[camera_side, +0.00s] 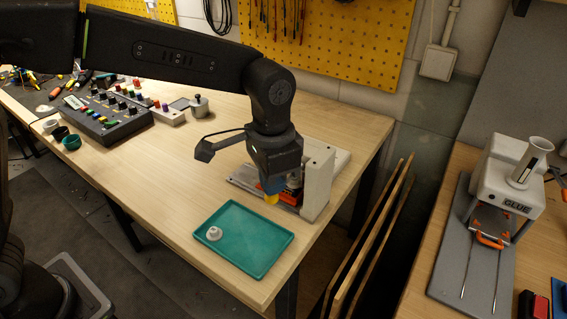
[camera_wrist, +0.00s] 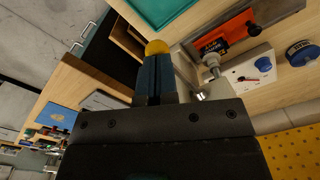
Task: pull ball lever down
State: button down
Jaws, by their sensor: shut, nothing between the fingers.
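A yellow ball (camera_side: 271,198) sits right at the tips of my gripper (camera_side: 271,187), in front of the grey press-like stand (camera_side: 317,185). In the wrist view, the yellow ball (camera_wrist: 157,47) shows just beyond the blue fingers (camera_wrist: 155,72). The fingers are shut together with nothing between them. I cannot tell whether they touch the ball.
A teal tray (camera_side: 262,269) with a small white part (camera_side: 214,233) lies in front of the device. A control panel (camera_side: 108,116) and a small grey box with a black knob (camera_side: 198,106) stand at the left back. The table's right edge is close to the stand.

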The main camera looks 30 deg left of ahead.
notch_tip(320, 180, up, 9)
jog(key=w, duration=0.1)
dwell(1.1)
jog(key=shift+r, duration=0.15)
jog(key=s+a+r+n+t, duration=0.2)
jog(key=s+a+n+t, duration=0.1)
jog(key=s+a, duration=0.75)
jog(key=s+a+f+n+t, duration=0.2)
jog(key=s+a+f+n, duration=0.1)
jog(key=s+a+f, duration=0.2)
jog(key=s+a, duration=0.2)
jog(key=a, duration=0.1)
jog(key=shift+s+a+f+t, duration=0.25)
jog(key=shift+s+t, duration=0.05)
jog(key=shift+s, duration=0.1)
